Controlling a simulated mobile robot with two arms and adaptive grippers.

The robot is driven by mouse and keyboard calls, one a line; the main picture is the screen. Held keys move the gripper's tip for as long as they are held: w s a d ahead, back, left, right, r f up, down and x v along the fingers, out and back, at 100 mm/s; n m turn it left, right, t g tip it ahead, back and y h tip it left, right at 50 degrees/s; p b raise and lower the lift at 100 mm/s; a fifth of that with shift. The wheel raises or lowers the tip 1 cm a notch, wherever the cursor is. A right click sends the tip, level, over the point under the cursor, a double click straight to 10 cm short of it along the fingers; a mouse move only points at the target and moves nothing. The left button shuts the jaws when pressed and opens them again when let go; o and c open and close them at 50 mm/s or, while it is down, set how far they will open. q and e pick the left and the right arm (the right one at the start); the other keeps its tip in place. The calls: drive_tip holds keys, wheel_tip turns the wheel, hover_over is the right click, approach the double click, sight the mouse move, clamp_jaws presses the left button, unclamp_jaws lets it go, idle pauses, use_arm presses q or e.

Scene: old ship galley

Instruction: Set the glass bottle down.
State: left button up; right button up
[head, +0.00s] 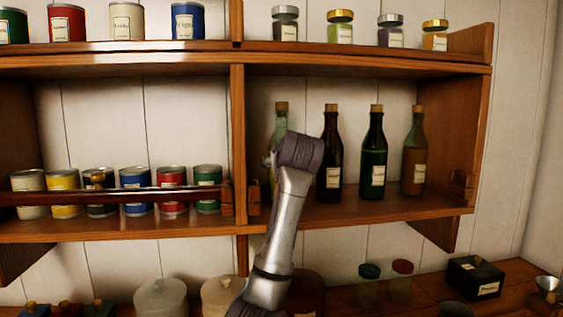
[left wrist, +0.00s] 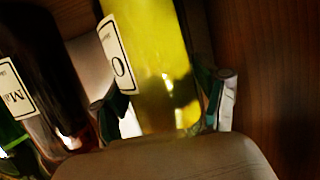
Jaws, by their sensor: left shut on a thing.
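The yellow-green glass bottle (head: 281,118) with a cork is at the left end of the bottle row in the right shelf bay. My arm hides most of its body in the head view. In the left wrist view, my left gripper (left wrist: 168,108) has its fingers on both sides of the bottle (left wrist: 158,50) and is shut on it. A white label shows on its side. Its base is hidden, so I cannot tell whether it touches the shelf board (head: 350,213). My right gripper is not in view.
A dark brown bottle (head: 331,155) stands close to the right, also seen in the left wrist view (left wrist: 40,75). A green bottle (head: 373,150) and an olive bottle (head: 414,150) stand beyond it. A wooden divider (head: 238,130) is close on the left. Cans and jars fill other shelves.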

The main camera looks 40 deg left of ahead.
use_arm(q)
drive_tip(key=shift+a, duration=0.15)
drive_tip(key=shift+f, duration=0.1)
drive_tip(key=o, duration=1.8)
drive_tip(key=b+v, duration=0.3)
drive_tip(key=v, duration=0.9)
drive_tip(key=shift+s, duration=0.1)
